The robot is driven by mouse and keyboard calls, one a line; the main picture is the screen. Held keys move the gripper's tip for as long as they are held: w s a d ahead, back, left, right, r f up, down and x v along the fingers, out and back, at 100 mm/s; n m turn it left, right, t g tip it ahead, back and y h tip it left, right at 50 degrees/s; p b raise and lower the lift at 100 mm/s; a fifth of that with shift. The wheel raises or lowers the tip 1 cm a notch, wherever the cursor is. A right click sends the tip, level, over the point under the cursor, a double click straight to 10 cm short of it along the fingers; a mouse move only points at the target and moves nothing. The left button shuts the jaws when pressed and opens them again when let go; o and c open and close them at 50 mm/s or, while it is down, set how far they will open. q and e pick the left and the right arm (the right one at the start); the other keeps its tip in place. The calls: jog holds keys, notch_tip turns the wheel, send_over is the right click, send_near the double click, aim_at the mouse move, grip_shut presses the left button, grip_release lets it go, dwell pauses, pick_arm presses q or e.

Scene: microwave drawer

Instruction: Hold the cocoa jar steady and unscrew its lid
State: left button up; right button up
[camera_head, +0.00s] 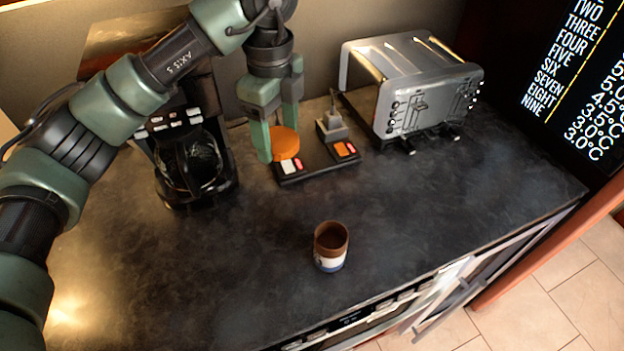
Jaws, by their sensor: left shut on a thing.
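The cocoa jar (331,247) stands upright on the dark counter near its front edge. Its top is open, with brown showing inside, and a white and blue band runs round its lower part. The round orange lid (285,145) is off the jar. My left gripper (278,138) is shut on the lid, at the back of the counter, well away from the jar. My right gripper is not in view, and no gripper is at the jar.
The dark device (318,170) has orange and white patches and a small grey block (331,127). A coffee maker (190,165) stands left of it and a silver toaster (408,85) right. The counter (450,195) is clear around the jar. Appliance fronts lie below the front edge.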

pick_arm(q)
jog(key=p, duration=0.2)
send_over(286, 211)
notch_tip(286, 211, down, 16)
jog(key=shift+r, duration=0.2)
notch_tip(286, 211, down, 3)
jog(key=shift+f+p, duration=0.2)
jog(key=shift+p, duration=0.5)
jog(key=shift+f, duration=0.5)
jog(key=shift+d+f, duration=0.1)
jog(key=o, duration=1.6)
jog(key=shift+c, duration=0.2)
